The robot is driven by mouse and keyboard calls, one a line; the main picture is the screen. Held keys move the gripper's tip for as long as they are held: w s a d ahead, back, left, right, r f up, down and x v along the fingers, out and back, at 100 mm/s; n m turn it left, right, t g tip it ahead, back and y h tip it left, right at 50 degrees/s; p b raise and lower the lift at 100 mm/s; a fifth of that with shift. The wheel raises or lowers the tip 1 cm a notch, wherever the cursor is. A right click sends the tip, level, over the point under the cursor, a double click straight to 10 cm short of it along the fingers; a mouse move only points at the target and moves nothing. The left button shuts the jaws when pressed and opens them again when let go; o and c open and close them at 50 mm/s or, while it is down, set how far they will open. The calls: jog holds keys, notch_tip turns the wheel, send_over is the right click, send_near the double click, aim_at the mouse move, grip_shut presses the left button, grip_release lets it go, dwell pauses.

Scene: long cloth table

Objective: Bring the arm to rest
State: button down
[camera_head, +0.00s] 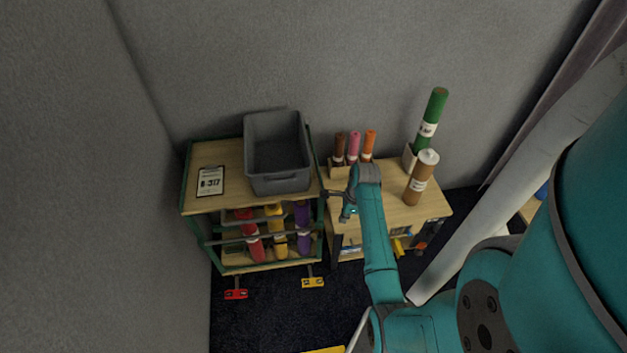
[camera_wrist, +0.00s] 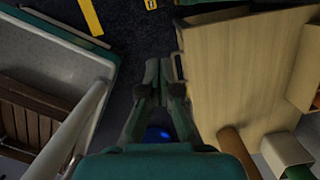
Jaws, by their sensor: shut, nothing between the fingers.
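My gripper (camera_head: 326,193) is at the end of my teal arm, which reaches up from the lower right in the head view. It hangs by the left front edge of the right wooden table (camera_head: 398,211), close to the gap beside the green-framed cart (camera_head: 206,155). In the wrist view my gripper (camera_wrist: 158,68) points away with its fingertips together and nothing between them. The table top (camera_wrist: 235,75) lies just right of the fingers there. How high the gripper is above the table edge is hard to tell.
A grey bin (camera_head: 279,184) and clipboard (camera_head: 210,181) are on the cart. Brown, pink and orange rolls stand at the table's back; a green roll (camera_head: 432,115) and brown tube (camera_head: 420,178) stand right. A long pale roll (camera_head: 497,205) slants beside my arm. Dark floor lies in front.

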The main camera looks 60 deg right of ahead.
jog(key=s+a+f+n+t+h, duration=0.1)
jog(key=s+a+n+t+h, duration=0.1)
jog(key=a+n, duration=0.8)
jog(key=s+a+f+n+t+h, duration=0.1)
jog(key=s+a+n+t+h, duration=0.2)
jog(key=a, duration=1.2)
jog(key=s+a+r+n+t+y, duration=0.1)
jog(key=s+a+r+n, duration=0.3)
jog(key=r, duration=0.5)
jog(key=s+a+r+n+t+y, duration=0.1)
jog(key=s+a+r+n+t, duration=0.3)
jog(key=r+n, duration=0.3)
jog(key=s+a+r+n+t+y, duration=0.2)
jog(key=s+a+r+n, duration=0.2)
jog(key=r, duration=0.8)
jog(key=shift+s+a+n+t, duration=0.2)
jog(key=shift+s+n+t, duration=0.2)
jog(key=shift+s+n, duration=0.5)
jog(key=shift+w, duration=0.15)
